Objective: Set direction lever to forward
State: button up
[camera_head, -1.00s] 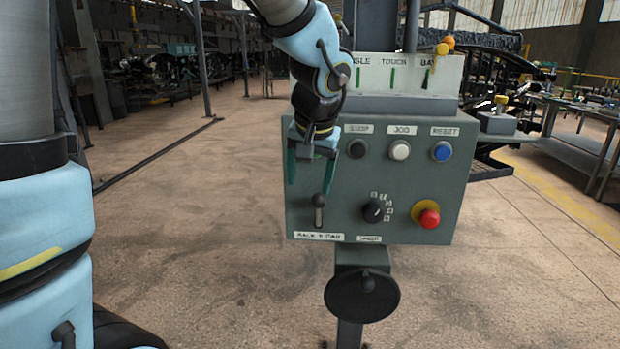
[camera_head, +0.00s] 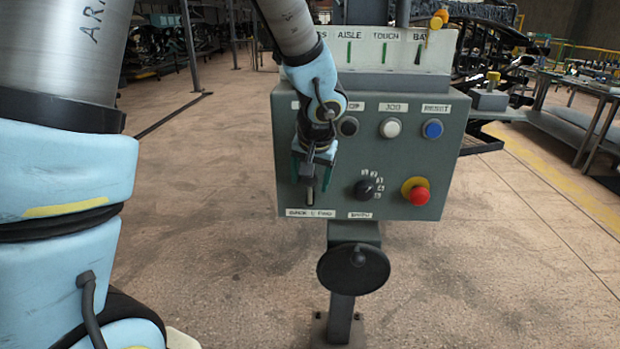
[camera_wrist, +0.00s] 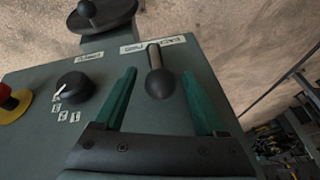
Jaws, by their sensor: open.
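The direction lever (camera_head: 310,196) is a short pale stem at the lower left of the grey-green control box, above a label that seems to read back and fwd. In the head view the gripper hides the upper part of the lever.
Right of the lever are a rotary selector (camera_head: 366,188) and a red stop button (camera_head: 419,195) on a yellow collar. Above are a black, a white (camera_head: 391,128) and a blue button (camera_head: 433,129). A handwheel (camera_head: 353,269) juts out below the box. Floor around the pedestal is clear.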

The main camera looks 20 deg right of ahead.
grip_shut()
dwell(0.7)
dwell(0.8)
